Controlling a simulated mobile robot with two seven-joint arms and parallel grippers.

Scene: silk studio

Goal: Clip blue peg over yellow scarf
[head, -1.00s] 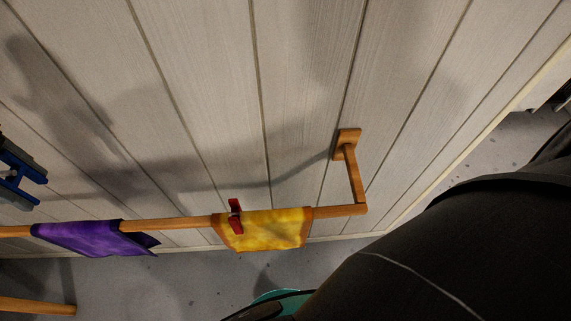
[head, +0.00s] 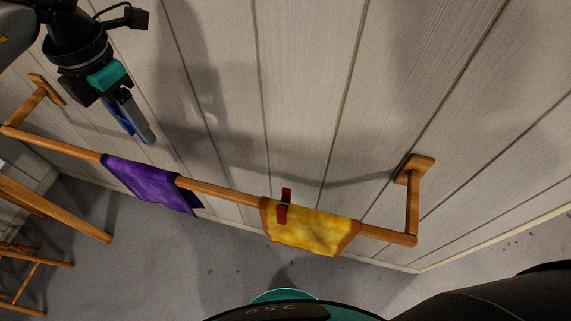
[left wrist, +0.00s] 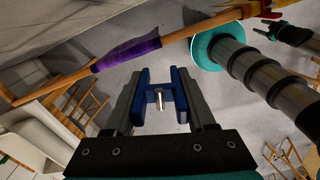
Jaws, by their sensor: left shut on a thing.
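The yellow scarf (head: 322,232) hangs over a wooden rail near its right end, with a red peg (head: 284,205) clipped at its left part. My left gripper (head: 136,122) is shut on the blue peg (head: 117,112), to the upper left of the yellow scarf and apart from it. In the left wrist view the blue peg (left wrist: 179,95) sits between the fingers, with its metal spring showing. The yellow scarf is cut off at that view's top edge.
The wooden rail (head: 228,193) is held on the plank wall (head: 310,90) by a bracket (head: 413,170) near each end. A purple scarf (head: 150,184) hangs on it left of the yellow one. Wooden furniture (head: 60,205) stands at lower left. Bare rail lies between the scarves.

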